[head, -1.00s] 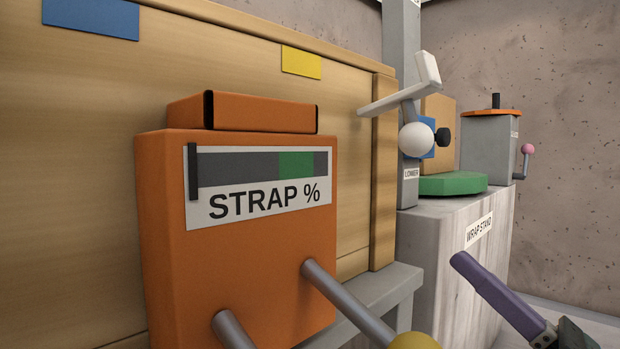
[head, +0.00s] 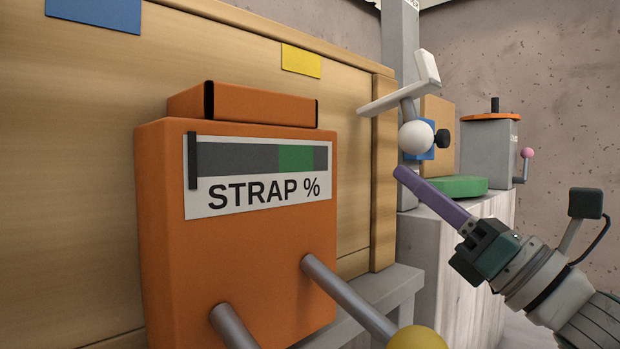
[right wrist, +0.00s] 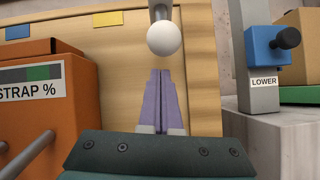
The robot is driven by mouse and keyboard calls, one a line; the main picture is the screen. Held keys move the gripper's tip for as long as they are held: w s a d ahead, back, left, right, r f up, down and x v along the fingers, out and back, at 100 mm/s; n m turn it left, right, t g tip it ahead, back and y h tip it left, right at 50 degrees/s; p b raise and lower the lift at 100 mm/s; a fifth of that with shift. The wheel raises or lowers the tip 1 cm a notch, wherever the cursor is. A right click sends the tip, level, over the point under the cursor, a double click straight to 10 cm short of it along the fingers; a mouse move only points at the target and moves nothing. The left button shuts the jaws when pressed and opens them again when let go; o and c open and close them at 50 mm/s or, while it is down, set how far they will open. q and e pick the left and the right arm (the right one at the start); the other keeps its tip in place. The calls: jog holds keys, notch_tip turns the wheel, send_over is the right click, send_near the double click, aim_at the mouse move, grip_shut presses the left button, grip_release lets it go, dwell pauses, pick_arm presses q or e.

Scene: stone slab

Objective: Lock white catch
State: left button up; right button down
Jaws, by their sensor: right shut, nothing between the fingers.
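The white catch shows as a white ball knob (head: 416,138) on a short grey stem, with a pale lever bar (head: 392,98) and a white block (head: 428,67) above it, at the grey post. The knob also shows in the right wrist view (right wrist: 164,38), just beyond my fingertips. My right gripper (head: 398,172) has purple fingers, shut and empty. Its tips are below the knob in the head view, seemingly apart from it. The fingers lie together in the right wrist view (right wrist: 160,75). My left gripper is not in view.
An orange STRAP % box (head: 240,250) with grey rods and a yellow knob (head: 417,338) stands at front left. A wooden crate (head: 350,150) is behind. A green disc (head: 462,187), blue block with black knob (head: 442,138) and pink-knobbed lever (head: 527,153) are beyond.

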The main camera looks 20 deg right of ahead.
jog(key=shift+s+d+r, duration=0.1)
jog(key=shift+s+r, duration=0.05)
jog(key=shift+r, duration=0.25)
